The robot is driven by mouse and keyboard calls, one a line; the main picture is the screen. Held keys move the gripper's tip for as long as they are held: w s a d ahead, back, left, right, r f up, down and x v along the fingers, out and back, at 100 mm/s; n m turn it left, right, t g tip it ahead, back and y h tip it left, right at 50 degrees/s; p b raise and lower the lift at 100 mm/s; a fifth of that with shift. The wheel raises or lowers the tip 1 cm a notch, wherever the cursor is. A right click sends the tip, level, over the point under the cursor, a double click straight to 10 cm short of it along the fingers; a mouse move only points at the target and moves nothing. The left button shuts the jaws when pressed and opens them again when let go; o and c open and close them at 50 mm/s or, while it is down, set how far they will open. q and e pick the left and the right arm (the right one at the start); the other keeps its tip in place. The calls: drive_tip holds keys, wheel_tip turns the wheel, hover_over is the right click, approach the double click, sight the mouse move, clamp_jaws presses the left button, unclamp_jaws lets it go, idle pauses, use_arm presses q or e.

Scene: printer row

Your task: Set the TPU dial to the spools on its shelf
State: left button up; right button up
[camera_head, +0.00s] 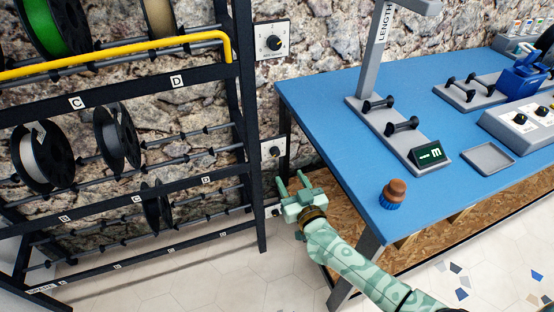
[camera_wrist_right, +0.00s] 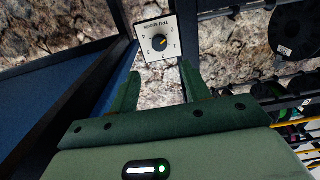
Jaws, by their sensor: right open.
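A white dial plate (camera_wrist_right: 158,39) marked "TPU spools" shows upside down in the right wrist view, with a dark round knob (camera_wrist_right: 159,42) and numerals around it. The knob carries an orange mark; I cannot tell surely which numeral it points to. In the head view one dial (camera_head: 273,44) is high on the wall and another (camera_head: 273,148) lower; their labels are too small to read. My right gripper (camera_head: 292,182) is open and empty below the lower dial, between rack and table. In the wrist view its fingers (camera_wrist_right: 158,85) are apart from the TPU plate. My left gripper is not in view.
The black rack (camera_head: 120,92) holds a green spool (camera_head: 55,28), a tan one (camera_head: 160,18), two grey ones (camera_head: 40,160) (camera_head: 110,145) and a dark one low down (camera_head: 152,208). A yellow rail crosses it. The blue table (camera_head: 330,110) with a brown-and-blue knob-like object (camera_head: 394,194) stands right.

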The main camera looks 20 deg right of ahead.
sight(276, 153)
drive_tip(key=w+b, duration=0.1)
drive_tip(key=w, duration=0.2)
drive_tip(key=w+b, duration=0.1)
drive_tip(key=w, duration=0.2)
drive_tip(key=w+b, duration=0.1)
drive_tip(key=w, duration=0.2)
drive_tip(key=shift+w+a+f, duration=0.1)
drive_tip(key=shift+a+f, duration=0.05)
drive_tip(key=shift+f, duration=0.2)
drive_tip(key=shift+w+r+b, duration=0.25)
drive_tip(key=shift+w+b, duration=0.15)
drive_tip(key=shift+w, duration=0.15)
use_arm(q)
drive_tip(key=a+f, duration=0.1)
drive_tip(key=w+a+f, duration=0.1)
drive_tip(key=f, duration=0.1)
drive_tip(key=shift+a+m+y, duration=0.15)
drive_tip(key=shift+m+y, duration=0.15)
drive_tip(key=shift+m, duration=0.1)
use_arm(e)
drive_tip(key=c, duration=1)
